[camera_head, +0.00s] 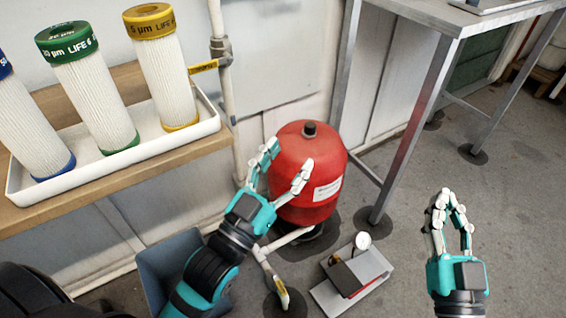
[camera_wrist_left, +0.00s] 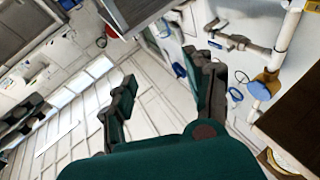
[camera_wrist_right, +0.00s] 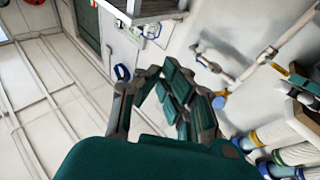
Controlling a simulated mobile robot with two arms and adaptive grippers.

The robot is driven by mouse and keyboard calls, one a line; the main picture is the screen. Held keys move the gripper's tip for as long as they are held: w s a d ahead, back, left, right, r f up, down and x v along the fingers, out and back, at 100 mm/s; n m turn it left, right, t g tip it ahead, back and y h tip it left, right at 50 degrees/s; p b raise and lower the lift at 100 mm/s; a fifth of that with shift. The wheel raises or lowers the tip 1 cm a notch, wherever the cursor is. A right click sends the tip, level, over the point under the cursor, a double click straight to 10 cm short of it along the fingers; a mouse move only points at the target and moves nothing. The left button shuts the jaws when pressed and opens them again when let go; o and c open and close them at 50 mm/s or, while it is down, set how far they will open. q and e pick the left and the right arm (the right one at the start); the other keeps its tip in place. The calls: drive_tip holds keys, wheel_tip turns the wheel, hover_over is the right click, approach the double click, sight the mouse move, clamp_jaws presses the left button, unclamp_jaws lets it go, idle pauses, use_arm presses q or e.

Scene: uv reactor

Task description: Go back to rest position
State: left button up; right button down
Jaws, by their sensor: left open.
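My left gripper (camera_head: 287,160) is in the middle of the head view, in front of the red tank. Its fingers are spread open and hold nothing. In the left wrist view the same gripper (camera_wrist_left: 168,78) has a wide empty gap between its fingers. My right gripper (camera_head: 449,200) is raised at the lower right of the head view, above the grey floor. Its fingers point up and bend towards each other, with nothing seen between them. In the right wrist view the fingers of this gripper (camera_wrist_right: 158,78) lie close together at the tips; how far they are shut is unclear.
A red tank (camera_head: 316,190) stands by the wall behind my left gripper. White filter cartridges with a green (camera_head: 95,105) and a yellow cap (camera_head: 163,65) stand in a white tray (camera_head: 130,157) on a wooden shelf. A metal table (camera_head: 450,18) stands upper right. The floor (camera_head: 525,200) at right is clear.

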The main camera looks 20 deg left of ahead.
use_arm(q)
drive_tip(key=shift+s+a+n, duration=0.15)
drive_tip(key=shift+s+n, duration=0.3)
drive_tip(key=shift+n, duration=0.35)
